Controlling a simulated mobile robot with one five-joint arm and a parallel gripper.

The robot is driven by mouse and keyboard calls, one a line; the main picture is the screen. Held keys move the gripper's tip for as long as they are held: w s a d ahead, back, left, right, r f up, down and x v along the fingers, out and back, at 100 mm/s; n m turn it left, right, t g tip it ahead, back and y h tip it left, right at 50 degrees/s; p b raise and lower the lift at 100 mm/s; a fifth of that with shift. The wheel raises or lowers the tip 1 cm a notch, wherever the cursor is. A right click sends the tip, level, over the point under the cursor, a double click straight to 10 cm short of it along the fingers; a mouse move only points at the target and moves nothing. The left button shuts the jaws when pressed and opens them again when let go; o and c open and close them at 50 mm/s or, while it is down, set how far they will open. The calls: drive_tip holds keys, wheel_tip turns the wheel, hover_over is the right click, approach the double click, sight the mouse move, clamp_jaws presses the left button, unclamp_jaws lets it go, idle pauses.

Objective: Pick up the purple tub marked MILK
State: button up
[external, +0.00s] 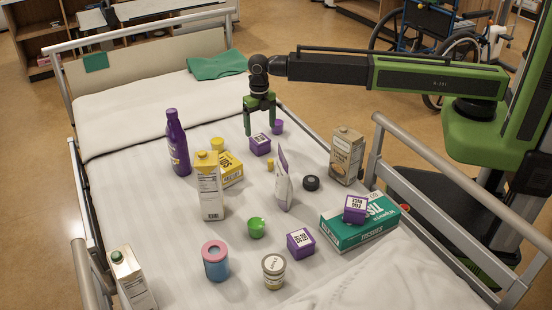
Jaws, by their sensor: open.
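Three small purple tubs with white labels are on the bed. One tub (260,145) is at the back, just below my gripper; its label is too small to read surely. A second tub (300,243) stands at the front middle, its label also unclear. A third tub (354,210) sits on a teal tissue box (372,232), and its label seems to begin with EGG. I cannot tell for sure which is marked MILK. My gripper (260,126) points down, open and empty, its fingers apart above the back tub.
A purple cup (278,126) is close to the back tub on the right.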

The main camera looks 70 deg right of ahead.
sight(260, 139)
wheel_tip(260, 139, down, 9)
drive_tip(key=b, duration=0.7)
drive_tip(key=shift+w, duration=0.15)
drive_tip(key=shift+r, duration=0.2)
drive_tip(key=shift+c, duration=0.3)
drive_tip(key=c, duration=1.6)
drive_tip(key=shift+r, duration=0.15)
wheel_tip(260, 139, up, 4)
drive_tip(key=p, duration=0.4)
drive_tip(key=s+d+r+p, duration=0.1)
drive_tip(key=d+r+p, duration=0.1)
drive_tip(key=d, duration=0.1)
drive_tip(key=s+d+r+p, duration=0.2)
drive_tip(key=d, duration=0.2)
drive_tip(key=s+d+r+p, duration=0.1)
drive_tip(key=d+r+p, duration=0.1)
drive_tip(key=d+p, duration=0.1)
drive_tip(key=shift+s+d+r, duration=0.2)
drive_tip(key=shift+d+r, duration=0.15)
drive_tip(key=shift+d, duration=0.1)
